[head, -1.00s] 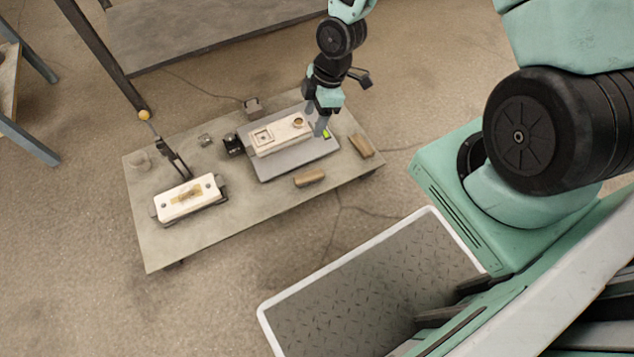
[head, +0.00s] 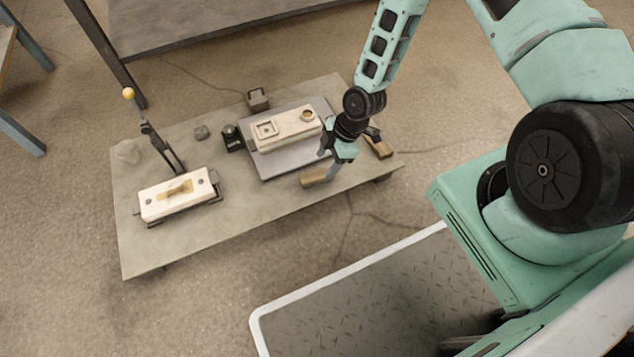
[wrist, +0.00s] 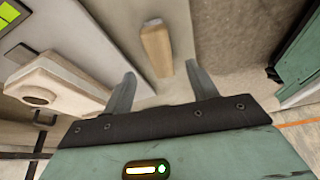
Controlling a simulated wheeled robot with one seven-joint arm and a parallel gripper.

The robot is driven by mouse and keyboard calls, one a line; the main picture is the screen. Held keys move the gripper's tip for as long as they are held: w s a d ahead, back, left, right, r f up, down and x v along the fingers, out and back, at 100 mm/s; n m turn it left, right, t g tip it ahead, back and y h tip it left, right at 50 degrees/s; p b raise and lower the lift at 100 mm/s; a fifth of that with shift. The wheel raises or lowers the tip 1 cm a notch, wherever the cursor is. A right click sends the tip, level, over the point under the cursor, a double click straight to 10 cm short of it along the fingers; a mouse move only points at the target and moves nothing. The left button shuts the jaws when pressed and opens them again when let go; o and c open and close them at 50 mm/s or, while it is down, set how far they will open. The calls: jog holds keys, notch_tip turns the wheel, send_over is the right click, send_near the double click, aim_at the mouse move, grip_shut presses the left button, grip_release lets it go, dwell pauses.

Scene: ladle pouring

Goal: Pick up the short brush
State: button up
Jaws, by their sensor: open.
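A small wooden brush (head: 313,178) lies near the front edge of the low table, in front of the grey plate; I take it to be the short brush. A second wooden piece (head: 381,149) lies farther right, partly behind my wrist. My gripper (head: 329,163) is open and empty, pointing down beside the right end of the front brush. In the wrist view a wooden handle (wrist: 156,50) with a pale tip lies just beyond the gap between my open fingers (wrist: 160,73), apart from them.
A pale mould block (head: 286,128) sits on the grey plate (head: 268,171) just behind the front brush. A white block (head: 177,196) with a lever stands at the table's left. A black jar (head: 232,138) stands left of the plate. The table's front middle is clear.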

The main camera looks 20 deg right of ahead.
aim_at(318, 174)
jog(key=shift+b+x, duration=2.4)
jog(key=shift+x, duration=1.1)
jog(key=shift+a+f, duration=0.15)
jog(key=shift+a, duration=0.05)
jog(key=c, duration=1.2)
jog(key=shift+o, duration=0.2)
notch_tip(318, 174, up, 11)
jog(key=p, duration=0.6)
jog(key=shift+f, duration=0.2)
jog(key=shift+o, duration=0.9)
